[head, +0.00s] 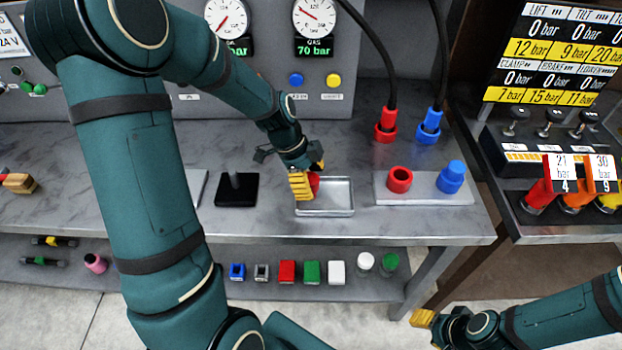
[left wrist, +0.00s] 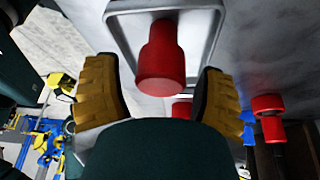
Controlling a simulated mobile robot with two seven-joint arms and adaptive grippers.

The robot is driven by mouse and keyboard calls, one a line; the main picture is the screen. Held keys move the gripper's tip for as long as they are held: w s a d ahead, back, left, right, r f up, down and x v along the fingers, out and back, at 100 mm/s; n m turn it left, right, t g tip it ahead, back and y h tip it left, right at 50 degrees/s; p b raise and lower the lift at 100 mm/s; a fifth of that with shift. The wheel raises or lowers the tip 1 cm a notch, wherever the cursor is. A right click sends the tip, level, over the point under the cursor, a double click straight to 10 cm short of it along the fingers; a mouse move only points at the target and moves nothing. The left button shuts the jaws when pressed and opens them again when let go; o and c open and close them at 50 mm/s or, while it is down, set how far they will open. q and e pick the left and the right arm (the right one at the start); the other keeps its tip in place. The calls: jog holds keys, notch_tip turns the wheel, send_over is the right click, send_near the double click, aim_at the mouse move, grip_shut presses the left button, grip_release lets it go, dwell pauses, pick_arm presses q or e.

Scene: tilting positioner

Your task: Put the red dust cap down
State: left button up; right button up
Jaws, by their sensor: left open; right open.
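The red dust cap (left wrist: 162,58) is between the two yellow fingers of my left gripper (left wrist: 160,85) in the left wrist view, with a visible gap on both sides. It is at the shallow metal tray (left wrist: 212,30); whether it rests on the tray floor is hard to tell. In the head view my open left gripper (head: 309,184) is low over the tray (head: 326,212), and its fingers hide most of the red dust cap (head: 315,182). My right gripper (head: 424,319) is open and empty at the lower right, away from the bench top.
Right of the tray, a plate (head: 425,197) carries a red fitting (head: 400,179) and a blue-capped fitting (head: 452,176). Red (head: 385,124) and blue (head: 430,126) hose plugs stand behind. A black block (head: 237,192) with a post is left of the tray.

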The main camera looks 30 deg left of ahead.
pick_arm(q)
jog(key=shift+r, duration=0.15)
jog(key=p+v, duration=0.2)
jog(key=v, duration=1)
jog(key=shift+s, duration=0.1)
